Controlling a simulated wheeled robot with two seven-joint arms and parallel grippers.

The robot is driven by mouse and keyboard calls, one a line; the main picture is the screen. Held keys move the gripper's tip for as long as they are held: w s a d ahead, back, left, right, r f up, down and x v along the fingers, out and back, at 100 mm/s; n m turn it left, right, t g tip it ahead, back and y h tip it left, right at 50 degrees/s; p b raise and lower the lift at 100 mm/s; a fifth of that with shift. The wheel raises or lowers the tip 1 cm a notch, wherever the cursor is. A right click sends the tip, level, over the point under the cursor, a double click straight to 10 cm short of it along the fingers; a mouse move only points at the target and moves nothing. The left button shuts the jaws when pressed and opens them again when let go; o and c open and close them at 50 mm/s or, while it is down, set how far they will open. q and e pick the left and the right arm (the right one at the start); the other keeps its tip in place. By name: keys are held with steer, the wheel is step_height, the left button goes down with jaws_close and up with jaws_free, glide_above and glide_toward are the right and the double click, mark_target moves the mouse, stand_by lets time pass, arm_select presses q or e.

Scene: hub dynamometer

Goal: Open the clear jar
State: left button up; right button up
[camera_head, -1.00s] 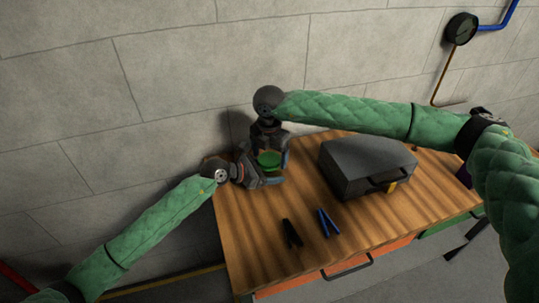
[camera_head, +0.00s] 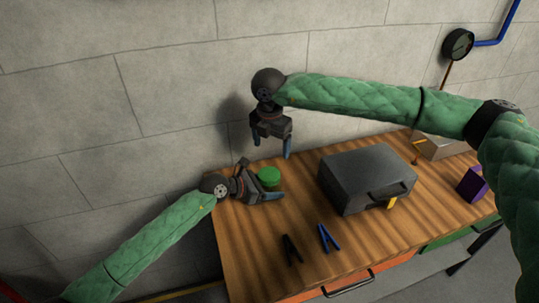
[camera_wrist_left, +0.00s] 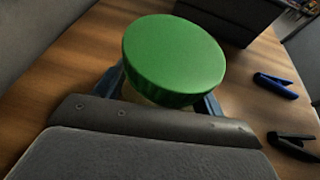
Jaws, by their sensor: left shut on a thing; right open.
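The clear jar stands on the wooden bench with its green lid (camera_head: 269,176) on top. In the left wrist view the lid (camera_wrist_left: 173,55) covers most of the jar, and only a pale strip of the jar body (camera_wrist_left: 134,96) shows beneath it. My left gripper (camera_head: 262,182) is shut on the jar from the left, with blue fingers on either side below the lid. My right gripper (camera_head: 271,144) is open and empty, pointing down in the air above the jar, clear of the lid.
A dark grey case (camera_head: 366,178) stands right of the jar. A black clip (camera_head: 291,249) and a blue clip (camera_head: 328,239) lie in front. A purple block (camera_head: 472,184) and a metallic box (camera_head: 440,147) sit at the right. The concrete wall is close behind.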

mark_target(269, 174)
steer(key=shift+s+f+m+g, duration=0.3)
steer(key=shift+s+f+m, duration=0.05)
steer(key=shift+s+m, duration=0.35)
steer(key=shift+s+a+f+m, duration=0.15)
steer(key=shift+a+m, duration=0.15)
steer(key=shift+m, duration=0.5)
steer(key=shift+f, duration=3.95)
steer(key=c, duration=1)
steer(key=shift+c, duration=0.2)
steer(key=shift+n, duration=1.5)
